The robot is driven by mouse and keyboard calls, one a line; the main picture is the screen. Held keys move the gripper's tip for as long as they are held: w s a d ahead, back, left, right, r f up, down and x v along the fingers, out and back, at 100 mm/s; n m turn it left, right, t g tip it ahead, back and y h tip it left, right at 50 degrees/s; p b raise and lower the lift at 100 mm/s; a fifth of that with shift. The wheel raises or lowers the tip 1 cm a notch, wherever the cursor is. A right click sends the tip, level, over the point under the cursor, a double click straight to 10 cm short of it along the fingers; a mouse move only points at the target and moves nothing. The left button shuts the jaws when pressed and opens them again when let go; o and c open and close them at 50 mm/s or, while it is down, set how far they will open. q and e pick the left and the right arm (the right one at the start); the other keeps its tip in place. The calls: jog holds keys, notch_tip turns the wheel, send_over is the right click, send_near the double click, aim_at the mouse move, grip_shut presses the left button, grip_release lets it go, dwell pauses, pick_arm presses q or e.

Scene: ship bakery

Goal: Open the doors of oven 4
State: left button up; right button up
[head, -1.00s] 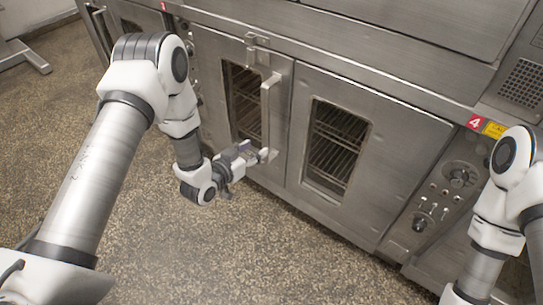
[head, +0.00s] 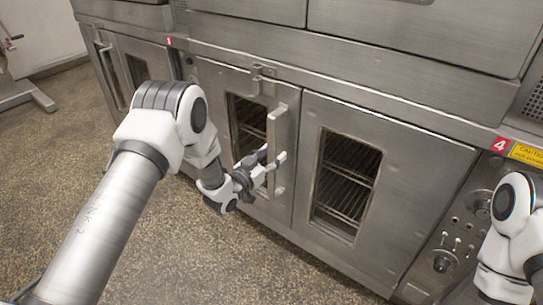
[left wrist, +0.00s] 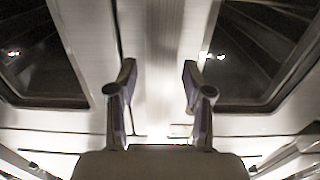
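Oven 4 has two steel doors, both shut. The left door (head: 210,90) has a window and a vertical bar handle (head: 278,125) along its right edge. The right door (head: 400,165) has a window with wire racks behind it. My left gripper (head: 272,163) is at the lower half of the handle. Its two fingers stand apart in the left wrist view (left wrist: 158,85), with a pale vertical strip of the door front beyond them. I cannot tell whether the bar lies between the fingers. My right gripper is out of view.
A red number 4 label (head: 500,144) and a control panel with knobs (head: 442,261) are right of the doors. A small latch (head: 263,72) sits above the left door. Another oven (head: 130,60) stands to the left. The speckled floor (head: 190,265) in front is clear.

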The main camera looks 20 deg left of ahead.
pick_arm(q)
grip_shut()
jog(key=shift+s+a, duration=0.1)
